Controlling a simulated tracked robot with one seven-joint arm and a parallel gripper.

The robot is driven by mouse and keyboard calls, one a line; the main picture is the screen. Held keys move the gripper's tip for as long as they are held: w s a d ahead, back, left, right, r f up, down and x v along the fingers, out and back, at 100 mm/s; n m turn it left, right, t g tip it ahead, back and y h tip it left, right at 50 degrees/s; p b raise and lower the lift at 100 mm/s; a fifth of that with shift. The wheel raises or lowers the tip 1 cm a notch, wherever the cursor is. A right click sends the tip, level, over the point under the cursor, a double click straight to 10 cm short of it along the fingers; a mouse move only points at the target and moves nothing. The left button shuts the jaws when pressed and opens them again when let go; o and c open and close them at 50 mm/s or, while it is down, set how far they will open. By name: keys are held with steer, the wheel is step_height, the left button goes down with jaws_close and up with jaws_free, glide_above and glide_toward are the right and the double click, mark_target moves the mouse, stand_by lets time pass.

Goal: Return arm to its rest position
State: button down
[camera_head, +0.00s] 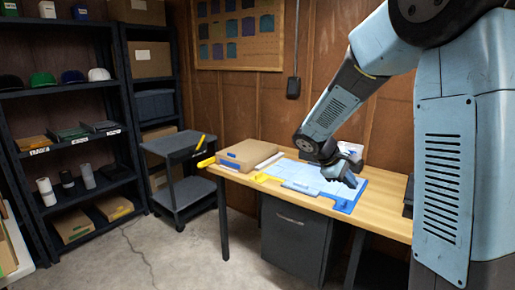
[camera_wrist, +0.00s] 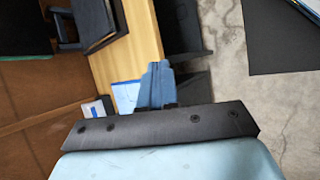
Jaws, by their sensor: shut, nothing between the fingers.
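My arm reaches in from the right in the head view, extended over the wooden table (camera_head: 385,212). My gripper (camera_head: 350,181) hangs above the right part of the blue mat on the table. In the wrist view my gripper (camera_wrist: 157,72) is shut, its blue-grey fingers together with nothing between them. Whether the fingertips touch anything below cannot be told.
A small white box (camera_head: 350,150) stands behind my gripper. A grey cart (camera_head: 187,191) and dark shelves (camera_head: 75,140) stand left. Concrete floor (camera_head: 150,255) is clear in front.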

steer(key=s+a+r+m+t+y, duration=0.2)
steer(key=s+r+m+y, duration=0.2)
steer(key=s, duration=0.9)
steer(key=s+a+r+m+t+y, duration=0.2)
steer(key=s+r+m+y, duration=0.2)
steer(key=s, duration=0.9)
steer(key=shift+a+r, duration=0.15)
steer(key=shift+r, duration=1.05)
